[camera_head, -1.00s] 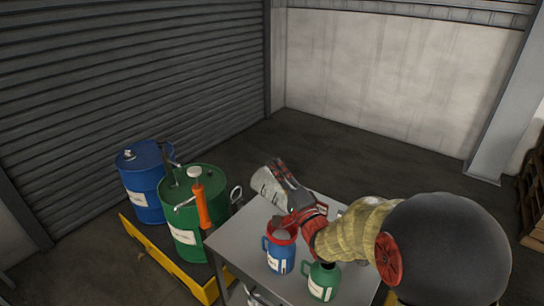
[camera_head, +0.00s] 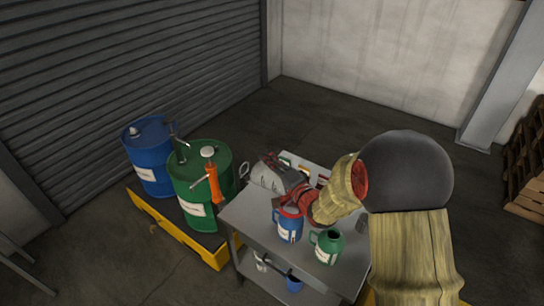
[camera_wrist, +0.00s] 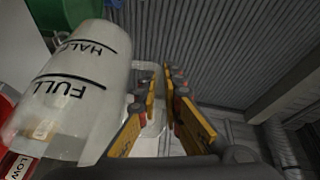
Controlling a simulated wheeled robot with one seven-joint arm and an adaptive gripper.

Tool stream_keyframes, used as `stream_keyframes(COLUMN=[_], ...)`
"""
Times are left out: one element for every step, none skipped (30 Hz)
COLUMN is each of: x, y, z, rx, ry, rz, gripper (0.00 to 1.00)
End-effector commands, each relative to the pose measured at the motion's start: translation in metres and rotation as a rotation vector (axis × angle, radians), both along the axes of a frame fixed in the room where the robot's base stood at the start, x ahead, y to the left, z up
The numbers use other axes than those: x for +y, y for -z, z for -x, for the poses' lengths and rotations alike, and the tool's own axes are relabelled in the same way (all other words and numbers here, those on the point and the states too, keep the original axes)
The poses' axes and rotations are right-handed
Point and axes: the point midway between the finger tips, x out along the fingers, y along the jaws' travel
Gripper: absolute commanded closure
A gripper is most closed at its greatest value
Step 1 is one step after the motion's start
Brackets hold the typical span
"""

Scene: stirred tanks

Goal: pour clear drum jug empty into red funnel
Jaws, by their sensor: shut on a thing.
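The clear drum jug (camera_head: 267,176) is held tipped over, roughly on its side, above the cart. In the wrist view the jug (camera_wrist: 75,85) fills the left side, its HALF and FULL marks upside down; no liquid level can be made out. My gripper (camera_wrist: 158,108) is shut on its handle, the fingers either side of it. The red funnel (camera_head: 289,210) sits on a blue jug (camera_head: 290,230), just below my gripper and partly hidden by it. A red edge (camera_wrist: 6,112) shows at the left of the wrist view. Whether liquid is flowing is not visible.
A green jug (camera_head: 327,246) stands on the grey cart (camera_head: 250,219) right of the blue jug. A blue drum (camera_head: 149,170) and a green drum with an orange pump (camera_head: 213,186) stand on a yellow-edged pallet (camera_head: 180,243) to the left. Floor behind is clear.

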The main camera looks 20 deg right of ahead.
Motion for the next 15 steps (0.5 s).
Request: stream_keyframes(x=[0.003, 0.004, 0.006, 0.007, 0.008, 0.010, 0.011, 0.012, 0.014, 0.015, 0.016, 0.018, 0.019, 0.020, 0.022], y=[-0.003, -0.001, 0.001, 0.002, 0.003, 0.006, 0.007, 0.009, 0.012, 0.013, 0.016, 0.018, 0.020, 0.022, 0.024], z=[-0.003, -0.005, -0.007, -0.009, -0.010, -0.013, -0.014, -0.016, -0.019, -0.020, -0.022, -0.024, -0.025, -0.027, -0.030], rx=[0.019, 0.031, 0.048, 0.060, 0.073, 0.092, 0.104, 0.117, 0.134, 0.146, 0.160, 0.177, 0.190, 0.203, 0.218], ry=[-0.003, -0.003, -0.002, -0.002, -0.002, -0.002, -0.001, -0.001, -0.001, -0.001, -0.002, -0.002, -0.002, -0.002, -0.001], rz=[0.014, 0.023, 0.034, 0.044, 0.053, 0.066, 0.075, 0.085, 0.097, 0.107, 0.117, 0.129, 0.138, 0.147, 0.161], gripper=[1.00, 1.00, 1.00, 1.00, 1.00, 1.00, 1.00, 1.00, 1.00, 1.00, 1.00, 1.00, 1.00, 1.00, 1.00])
